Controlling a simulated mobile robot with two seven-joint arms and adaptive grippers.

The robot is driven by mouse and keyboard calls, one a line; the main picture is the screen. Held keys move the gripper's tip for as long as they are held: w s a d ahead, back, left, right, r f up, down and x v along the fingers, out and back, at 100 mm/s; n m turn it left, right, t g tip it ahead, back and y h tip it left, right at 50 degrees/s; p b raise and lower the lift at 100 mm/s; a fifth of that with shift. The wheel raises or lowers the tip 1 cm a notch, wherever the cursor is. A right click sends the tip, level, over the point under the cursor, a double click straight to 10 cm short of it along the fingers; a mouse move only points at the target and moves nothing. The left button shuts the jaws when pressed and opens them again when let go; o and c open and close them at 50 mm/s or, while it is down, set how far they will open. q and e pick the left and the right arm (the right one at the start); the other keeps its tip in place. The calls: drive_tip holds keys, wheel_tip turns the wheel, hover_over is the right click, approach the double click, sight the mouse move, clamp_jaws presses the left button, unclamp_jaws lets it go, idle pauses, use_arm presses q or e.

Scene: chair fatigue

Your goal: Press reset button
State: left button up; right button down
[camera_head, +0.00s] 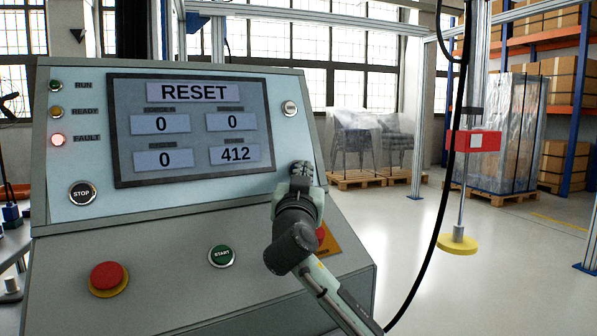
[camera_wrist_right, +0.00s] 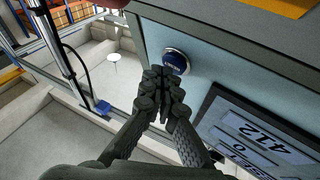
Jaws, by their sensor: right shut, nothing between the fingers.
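A round blue button (camera_wrist_right: 176,62) with pale lettering too small to read sits in a metal ring on the light blue panel, seen in the right wrist view. In the head view, my right gripper covers that lower right corner of the panel. The right gripper (camera_head: 301,172) is shut and empty, its fingertips close to the panel. In the wrist view the fingertips (camera_wrist_right: 164,80) overlap the button's lower edge; I cannot tell whether they touch it. The screen (camera_head: 195,128) reads RESET, with 0, 0, 0 and 412. My left gripper is out of view.
Another red button (camera_head: 322,237) is partly behind my arm. A black cable (camera_head: 447,190) hangs to the right.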

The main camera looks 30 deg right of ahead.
drive_tip(key=shift+w+f+b, duration=0.1)
drive_tip(key=shift+w+b, duration=0.25)
drive_tip(key=shift+w, duration=0.15)
idle(0.9)
drive_tip(key=shift+s+f, duration=0.1)
drive_tip(key=shift+s, duration=0.65)
drive_tip(key=shift+s+r, duration=0.1)
drive_tip(key=shift+r, duration=0.1)
drive_tip(key=s, duration=0.2)
drive_tip(key=s+r, duration=0.1)
drive_tip(key=s, duration=0.1)
drive_tip(key=shift+s+r+p, duration=0.1)
drive_tip(key=shift+s+p, duration=0.25)
drive_tip(key=shift+a, duration=0.1)
idle(0.5)
